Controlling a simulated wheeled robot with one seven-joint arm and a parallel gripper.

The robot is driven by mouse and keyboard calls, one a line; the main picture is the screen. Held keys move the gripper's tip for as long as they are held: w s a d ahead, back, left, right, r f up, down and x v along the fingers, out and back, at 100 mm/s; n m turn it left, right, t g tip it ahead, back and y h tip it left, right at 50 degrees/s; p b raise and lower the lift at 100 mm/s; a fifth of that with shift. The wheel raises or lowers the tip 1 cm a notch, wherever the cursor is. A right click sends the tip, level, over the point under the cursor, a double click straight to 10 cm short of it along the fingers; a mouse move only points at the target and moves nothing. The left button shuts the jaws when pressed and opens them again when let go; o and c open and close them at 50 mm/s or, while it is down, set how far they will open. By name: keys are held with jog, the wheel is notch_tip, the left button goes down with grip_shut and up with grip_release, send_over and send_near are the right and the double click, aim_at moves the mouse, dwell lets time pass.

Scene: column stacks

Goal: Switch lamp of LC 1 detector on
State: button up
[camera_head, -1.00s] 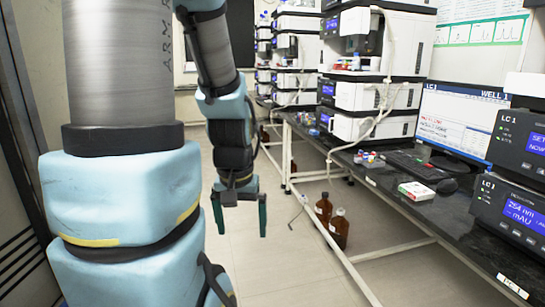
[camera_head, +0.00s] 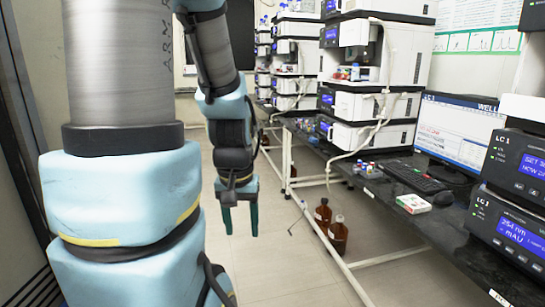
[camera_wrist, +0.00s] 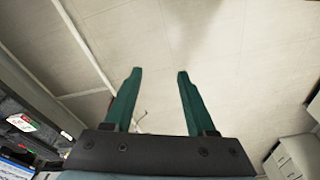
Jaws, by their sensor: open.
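The LC 1 detector (camera_head: 513,226) is a dark box at the right edge in the head view. Its blue display reads 254 nm and mAU, and the right part of its front is cut off. I cannot make out a lamp switch. My gripper (camera_head: 241,234) hangs over the open floor, far left of the detector, pointing down. In the wrist view my gripper (camera_wrist: 158,72) shows two green fingers spread apart with only floor between them.
Another LC 1 unit (camera_head: 521,170) sits on the detector. A monitor (camera_head: 462,130), keyboard (camera_head: 415,176) and small box (camera_head: 413,204) share the dark bench (camera_head: 385,205). Brown bottles (camera_head: 338,234) stand on the floor under it.

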grip_shut()
dwell(1.1)
